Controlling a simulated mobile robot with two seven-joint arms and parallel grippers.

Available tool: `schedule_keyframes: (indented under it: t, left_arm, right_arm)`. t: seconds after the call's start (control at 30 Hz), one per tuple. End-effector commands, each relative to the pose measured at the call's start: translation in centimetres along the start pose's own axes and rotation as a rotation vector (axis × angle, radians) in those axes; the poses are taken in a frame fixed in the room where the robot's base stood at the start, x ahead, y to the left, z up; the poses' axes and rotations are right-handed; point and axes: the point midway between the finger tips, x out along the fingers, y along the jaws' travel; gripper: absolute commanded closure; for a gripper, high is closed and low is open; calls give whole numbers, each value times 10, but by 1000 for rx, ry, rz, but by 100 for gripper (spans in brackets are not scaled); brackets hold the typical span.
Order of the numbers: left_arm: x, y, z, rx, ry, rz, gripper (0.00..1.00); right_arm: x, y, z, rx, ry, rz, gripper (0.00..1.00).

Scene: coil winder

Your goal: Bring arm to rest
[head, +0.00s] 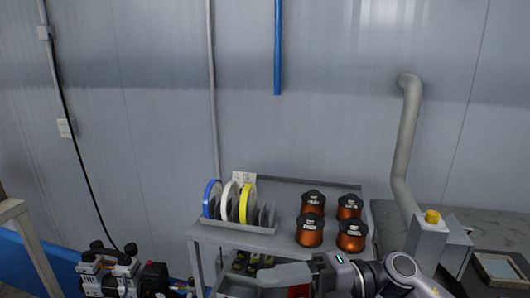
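My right arm comes in from the lower right, and its gripper (284,275) points left in front of the grey shelf rack (285,188). The gripper shows as one pale grey block, and I cannot make out a gap between its fingers or anything held. It covers part of the rack's lower level. My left arm and gripper are not in view.
The rack's top holds blue, white and yellow tape rolls (247,203) in a slotted holder and several copper wire spools (309,233). A grey post with a yellow button (432,217) and a bent pipe (405,140) stand at right. A machine (110,273) sits lower left.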

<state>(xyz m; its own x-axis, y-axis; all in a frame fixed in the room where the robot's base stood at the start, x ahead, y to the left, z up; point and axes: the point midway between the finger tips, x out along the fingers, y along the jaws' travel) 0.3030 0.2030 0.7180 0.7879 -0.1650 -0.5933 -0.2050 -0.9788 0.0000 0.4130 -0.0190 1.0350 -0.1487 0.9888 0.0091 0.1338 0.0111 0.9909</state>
Motion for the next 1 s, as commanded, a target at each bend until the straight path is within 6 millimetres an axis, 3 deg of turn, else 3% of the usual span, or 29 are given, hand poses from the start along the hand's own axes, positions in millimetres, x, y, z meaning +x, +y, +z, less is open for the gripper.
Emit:
schedule_keyframes:
  t: [0.13, 0.27, 0.47, 0.6, 0.73, 0.9, 1.0]
  left_arm:
    - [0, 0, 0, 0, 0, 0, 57]
    - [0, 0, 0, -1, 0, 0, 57]
    - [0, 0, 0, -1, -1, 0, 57]
    - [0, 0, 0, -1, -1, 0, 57]
    - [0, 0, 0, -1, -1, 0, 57]
    - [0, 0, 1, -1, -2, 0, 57]
    - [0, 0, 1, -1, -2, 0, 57]
  right_arm:
    - [0, 2, 7, 142, -141, 286, 44]
    - [-16, -7, 21, 285, -302, 496, 44]
    - [-59, -54, 39, 556, -604, 744, 44]
    - [-94, -110, 38, 774, -838, 857, 44]
    - [-125, -176, 20, 997, -1062, 913, 44]
    - [-153, -260, -26, 1284, -1322, 922, 44]
    - [-162, -296, -56, 1419, -1431, 904, 44]
